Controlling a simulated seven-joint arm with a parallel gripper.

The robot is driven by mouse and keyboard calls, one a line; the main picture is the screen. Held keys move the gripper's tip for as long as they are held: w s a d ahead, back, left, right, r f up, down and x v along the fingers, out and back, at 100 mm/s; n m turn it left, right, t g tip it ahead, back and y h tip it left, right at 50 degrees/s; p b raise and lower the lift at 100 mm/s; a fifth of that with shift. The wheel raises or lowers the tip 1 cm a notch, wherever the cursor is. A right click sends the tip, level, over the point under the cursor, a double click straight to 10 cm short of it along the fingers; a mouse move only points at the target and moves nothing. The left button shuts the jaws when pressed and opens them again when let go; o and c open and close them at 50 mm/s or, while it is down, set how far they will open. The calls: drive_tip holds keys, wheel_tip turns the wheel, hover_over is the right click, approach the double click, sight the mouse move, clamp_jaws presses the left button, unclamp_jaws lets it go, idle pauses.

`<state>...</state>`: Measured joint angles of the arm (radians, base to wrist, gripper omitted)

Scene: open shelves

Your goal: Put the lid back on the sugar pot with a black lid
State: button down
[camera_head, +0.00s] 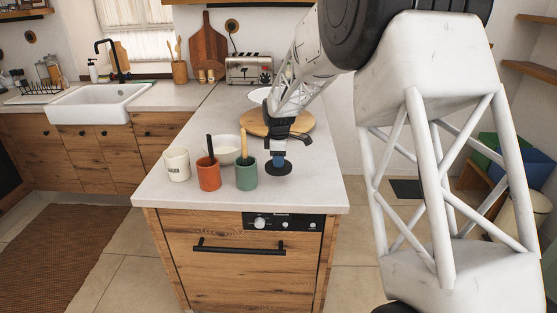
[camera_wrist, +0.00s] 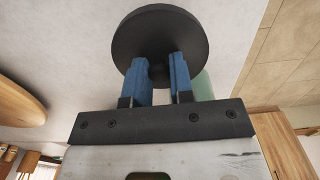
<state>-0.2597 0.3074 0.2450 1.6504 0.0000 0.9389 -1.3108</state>
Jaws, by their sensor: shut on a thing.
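The sugar pot (camera_head: 176,164) is a white pot with dark lettering, upright at the left front of the counter. Its top looks open. A round, flat black lid (camera_head: 279,169) hangs below my gripper (camera_head: 279,157), to the right of the green cup and well right of the pot. In the wrist view my two blue fingers (camera_wrist: 160,70) are closed on the knob in the middle of the lid (camera_wrist: 160,25). The knob is mostly hidden between them. I cannot tell how far the lid is above the counter.
Between pot and lid stand an orange cup (camera_head: 208,174) with a black handle sticking up and a green cup (camera_head: 246,174) with a wooden handle. A white bowl (camera_head: 226,146) is behind them. A round wooden board (camera_head: 300,124) lies farther back. The counter's front right (camera_head: 315,190) is clear.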

drive_tip(key=shift+d, duration=0.1)
drive_tip(key=shift+w+d+r+m, duration=0.15)
drive_tip(key=shift+d+r+m, duration=0.05)
drive_tip(key=shift+d+m, duration=0.25)
drive_tip(key=shift+w+d+r+m, duration=0.9)
drive_tip(key=shift+d+r+m, duration=0.9)
drive_tip(key=shift+d+m, duration=1.75)
drive_tip(key=shift+w+d+r+m, duration=0.85)
drive_tip(key=shift+d+r+m, duration=0.95)
drive_tip(key=shift+d+m, duration=1.7)
drive_tip(key=w+a+r+n, duration=0.2)
drive_tip(key=a+n, duration=0.1)
drive_tip(key=a, duration=0.9)
drive_tip(key=w+a+r+n, duration=0.1)
drive_tip(key=a+r+n, duration=0.15)
drive_tip(key=a, duration=1.05)
drive_tip(key=s+a+n, duration=0.3)
drive_tip(key=a+n, duration=0.1)
drive_tip(key=a, duration=0.9)
drive_tip(key=s+a+n, duration=0.3)
drive_tip(key=a+n, duration=0.1)
drive_tip(key=a, duration=1)
drive_tip(key=shift+a+r, duration=0.2)
drive_tip(key=shift+s+f+n, duration=0.1)
drive_tip(key=shift+f+n, duration=0.05)
drive_tip(key=shift+n, duration=0.1)
